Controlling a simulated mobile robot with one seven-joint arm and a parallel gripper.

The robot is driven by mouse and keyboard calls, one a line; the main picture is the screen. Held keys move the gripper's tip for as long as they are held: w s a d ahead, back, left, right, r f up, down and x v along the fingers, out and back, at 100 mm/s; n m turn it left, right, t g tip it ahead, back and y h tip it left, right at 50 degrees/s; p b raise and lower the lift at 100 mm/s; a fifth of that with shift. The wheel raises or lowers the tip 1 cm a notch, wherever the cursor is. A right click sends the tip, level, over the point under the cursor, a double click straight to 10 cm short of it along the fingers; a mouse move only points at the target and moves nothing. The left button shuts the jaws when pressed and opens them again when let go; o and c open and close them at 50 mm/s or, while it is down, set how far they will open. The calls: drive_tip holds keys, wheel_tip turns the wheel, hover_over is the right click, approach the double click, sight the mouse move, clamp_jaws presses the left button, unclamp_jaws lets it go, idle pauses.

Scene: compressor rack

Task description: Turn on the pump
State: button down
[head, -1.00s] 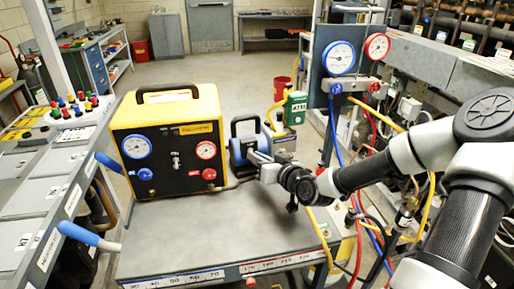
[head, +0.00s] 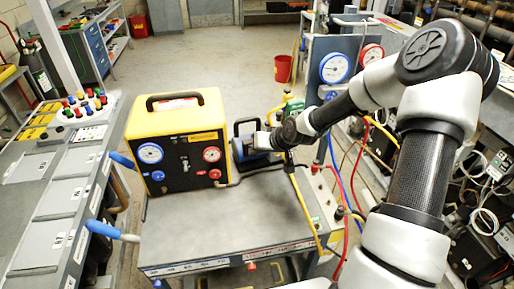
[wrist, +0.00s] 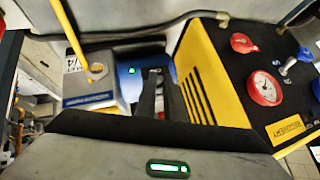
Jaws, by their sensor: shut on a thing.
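The pump is a blue unit with a black handle (head: 244,129), standing on the grey cart just right of the yellow gauge box. My gripper (head: 258,141) is at the pump's right side, and my arm hides part of the pump. In the wrist view my gripper's dark fingers (wrist: 160,92) are close together in front of the pump's blue body (wrist: 124,72). They are shut on a part of the pump; I cannot tell which part.
The yellow gauge box (head: 178,140) stands close left of the pump; it also shows in the wrist view (wrist: 205,75). A yellow hose (head: 304,205) and blue and red hoses hang right of the cart (head: 215,230). The cart's front top is clear.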

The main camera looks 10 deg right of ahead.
drive_tip(key=shift+d, duration=0.1)
idle(0.3)
drive_tip(key=c, duration=1.9)
unclamp_jaws()
drive_tip(key=shift+o, duration=0.2)
drive_tip(key=p+v, duration=0.3)
drive_tip(key=v, duration=1.4)
drive_tip(key=shift+s+p, duration=0.2)
drive_tip(key=shift+p, duration=0.2)
